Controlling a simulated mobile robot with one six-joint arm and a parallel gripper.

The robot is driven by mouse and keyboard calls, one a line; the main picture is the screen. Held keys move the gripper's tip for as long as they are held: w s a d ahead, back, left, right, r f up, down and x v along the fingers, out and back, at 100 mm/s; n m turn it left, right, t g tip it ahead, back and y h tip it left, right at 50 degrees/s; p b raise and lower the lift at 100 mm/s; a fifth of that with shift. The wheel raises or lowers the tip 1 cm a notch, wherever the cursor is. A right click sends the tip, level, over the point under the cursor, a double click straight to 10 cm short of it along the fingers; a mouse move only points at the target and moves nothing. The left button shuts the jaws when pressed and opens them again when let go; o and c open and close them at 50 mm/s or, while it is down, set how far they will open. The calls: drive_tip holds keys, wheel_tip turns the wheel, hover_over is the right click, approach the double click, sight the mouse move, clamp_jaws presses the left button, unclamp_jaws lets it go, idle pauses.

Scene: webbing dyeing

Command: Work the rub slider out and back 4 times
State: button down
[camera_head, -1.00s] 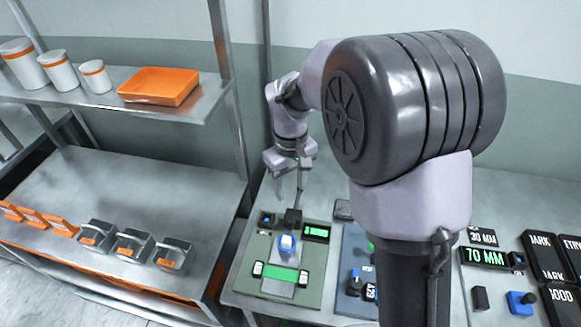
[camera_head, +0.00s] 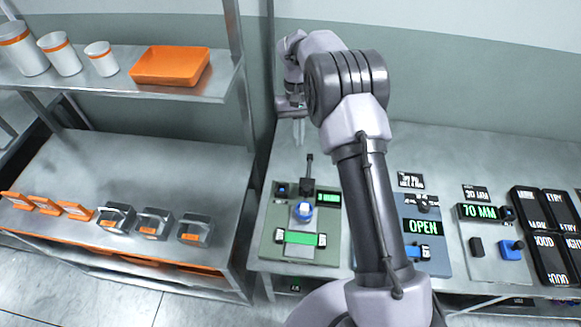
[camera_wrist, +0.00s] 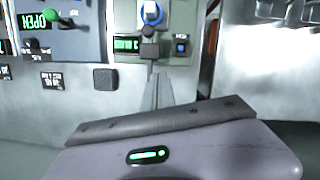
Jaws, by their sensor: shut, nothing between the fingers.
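A bright green strip (camera_head: 300,238) lies in front of the knob between two dark-and-white end pieces. The wrist view shows the fingers (camera_wrist: 158,92) and the knob (camera_wrist: 151,13).
A blue-grey panel (camera_head: 440,262) reading OPEN stands right of the rub station, partly behind my arm. Further right are a 70 MM display (camera_head: 478,212) and black labelled trays (camera_head: 552,240). A metal rack (camera_head: 165,170) with orange-marked containers stands left. Bench behind the panels is mostly clear.

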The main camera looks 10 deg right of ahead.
drive_tip(key=x, duration=0.3)
drive_tip(key=b+x, duration=0.1)
drive_tip(key=x, duration=0.2)
drive_tip(key=d+b+x, duration=0.1)
drive_tip(key=x, duration=0.3)
drive_tip(key=shift+s+d, duration=0.1)
drive_tip(key=shift+s, duration=0.1)
drive_tip(key=s, duration=0.3)
drive_tip(key=shift+s+r+b, duration=0.1)
drive_tip(key=shift+s+b, duration=0.1)
drive_tip(key=shift+b, duration=0.1)
drive_tip(key=shift+s, duration=0.25)
